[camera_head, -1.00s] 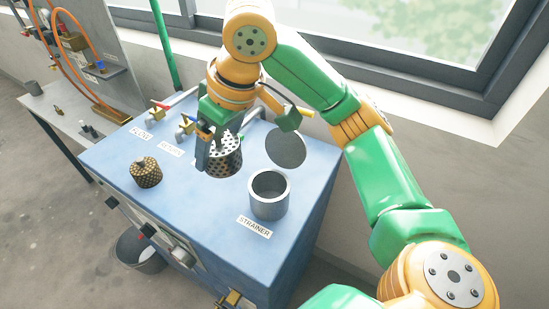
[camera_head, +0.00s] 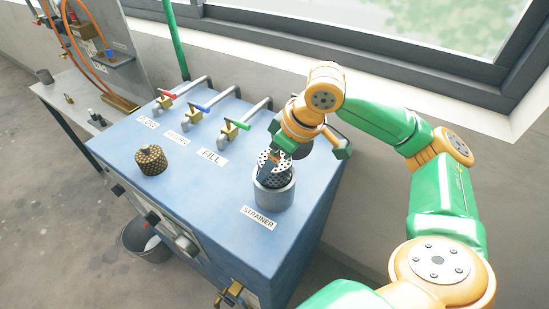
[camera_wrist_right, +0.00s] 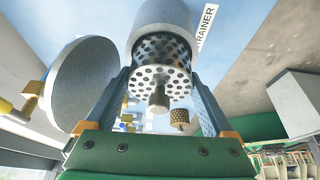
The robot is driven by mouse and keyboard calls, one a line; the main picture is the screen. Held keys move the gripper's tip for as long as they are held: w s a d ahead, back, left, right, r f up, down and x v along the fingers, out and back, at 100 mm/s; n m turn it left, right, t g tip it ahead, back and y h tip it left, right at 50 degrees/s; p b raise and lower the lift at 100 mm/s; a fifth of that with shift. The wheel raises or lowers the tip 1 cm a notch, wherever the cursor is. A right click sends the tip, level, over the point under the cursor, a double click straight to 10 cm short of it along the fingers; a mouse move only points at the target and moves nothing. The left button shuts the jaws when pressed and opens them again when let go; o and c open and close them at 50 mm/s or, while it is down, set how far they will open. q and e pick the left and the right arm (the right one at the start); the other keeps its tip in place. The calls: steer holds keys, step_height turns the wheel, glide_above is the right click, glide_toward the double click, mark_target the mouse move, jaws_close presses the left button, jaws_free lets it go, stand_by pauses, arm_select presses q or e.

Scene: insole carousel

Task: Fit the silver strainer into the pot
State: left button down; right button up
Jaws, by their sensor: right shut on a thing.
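The silver strainer (camera_head: 270,177), a perforated metal cylinder with a knob on top, is at the mouth of the grey pot (camera_head: 274,196) beside the STRAINER label. Its lower part is hidden by the pot wall and its upper part stands above the rim. My right gripper (camera_head: 277,155) is shut on the strainer from above. In the right wrist view, the strainer (camera_wrist_right: 163,51) shows between the fingers (camera_wrist_right: 159,82), lined up with the pot (camera_wrist_right: 165,14). I cannot tell its exact depth. My left gripper is not in view.
A brass-coloured perforated strainer (camera_head: 151,160) stands at the left of the blue bench (camera_head: 205,195). Several valve taps line the back edge. The pot's round grey lid (camera_wrist_right: 80,82) stands raised close beside my right gripper. The bench middle is clear.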

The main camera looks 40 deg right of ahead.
steer(key=shift+a+f, duration=0.1)
steer(key=shift+f, duration=0.3)
steer(key=o, duration=1.2)
steer(key=shift+w, duration=0.1)
steer(key=p+v, duration=0.2)
steer(key=v, duration=1.1)
steer(key=shift+r, duration=0.15)
